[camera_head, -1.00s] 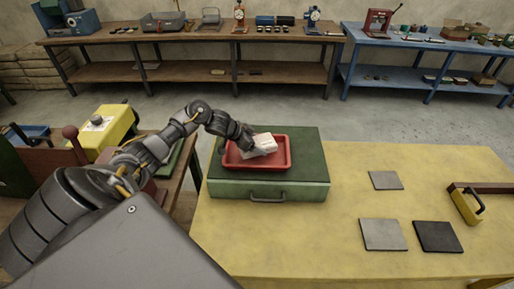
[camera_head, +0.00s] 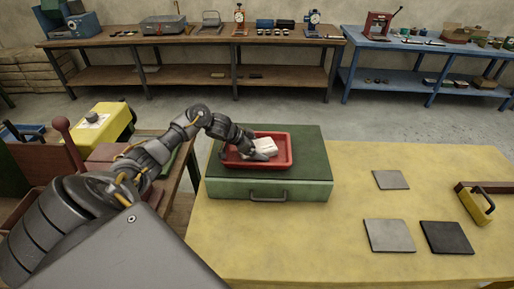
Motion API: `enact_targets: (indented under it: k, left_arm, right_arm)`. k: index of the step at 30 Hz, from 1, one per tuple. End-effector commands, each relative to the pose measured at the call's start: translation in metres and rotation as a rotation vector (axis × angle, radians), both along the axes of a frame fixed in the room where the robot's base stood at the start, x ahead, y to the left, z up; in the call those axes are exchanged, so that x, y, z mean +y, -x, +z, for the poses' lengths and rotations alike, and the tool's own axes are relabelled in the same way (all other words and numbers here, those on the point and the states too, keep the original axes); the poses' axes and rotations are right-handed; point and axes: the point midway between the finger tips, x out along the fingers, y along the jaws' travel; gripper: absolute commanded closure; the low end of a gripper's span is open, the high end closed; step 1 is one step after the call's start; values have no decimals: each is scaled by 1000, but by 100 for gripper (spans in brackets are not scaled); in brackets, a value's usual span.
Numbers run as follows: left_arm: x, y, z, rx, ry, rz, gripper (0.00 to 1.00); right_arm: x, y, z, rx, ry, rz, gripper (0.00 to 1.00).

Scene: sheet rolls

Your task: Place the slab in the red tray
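The pale slab (camera_head: 264,147) is inside the red tray (camera_head: 284,163), low between its walls. The red tray sits on a green case (camera_head: 312,171) on the yellow table. My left gripper (camera_head: 255,152) reaches into the tray from the left and is at the slab's left end. Its fingers are small and partly hidden, so I cannot tell whether they grip the slab or only touch it. My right gripper is not in view.
Flat grey plates (camera_head: 389,235) and a dark plate (camera_head: 447,238) lie on the yellow table (camera_head: 330,225) to the right. A yellow-handled tool (camera_head: 477,207) lies at the right edge. A yellow machine (camera_head: 103,124) stands at the left.

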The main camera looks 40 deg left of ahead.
Motion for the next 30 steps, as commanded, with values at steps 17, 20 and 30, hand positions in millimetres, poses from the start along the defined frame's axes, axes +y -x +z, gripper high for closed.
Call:
enact_targets:
  k: [17, 20, 30]
  left_arm:
    - [8, 12, 24, 2, -3, 1, 1]
    - [14, 23, 38, 2, -2, 1, 1]
    - [34, 58, 76, 3, -2, 0, 1]
  right_arm:
    - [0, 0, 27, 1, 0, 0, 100]
    - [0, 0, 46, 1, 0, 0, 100]
    - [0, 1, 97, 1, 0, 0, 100]
